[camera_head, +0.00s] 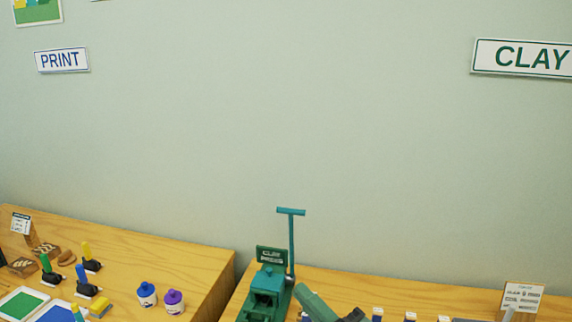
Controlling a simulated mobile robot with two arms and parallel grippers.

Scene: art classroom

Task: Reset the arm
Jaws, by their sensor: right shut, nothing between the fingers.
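A green clay press (268,287) with a tall lever ending in a T-shaped handle (290,211) stands on the right table.
The left table (150,255) holds stamps, a blue bottle (146,294), a purple bottle (174,301) and a green-and-white tray (21,303). A gap separates it from the right table (450,293). A small sign (522,297) stands at right. The wall behind is mostly bare.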

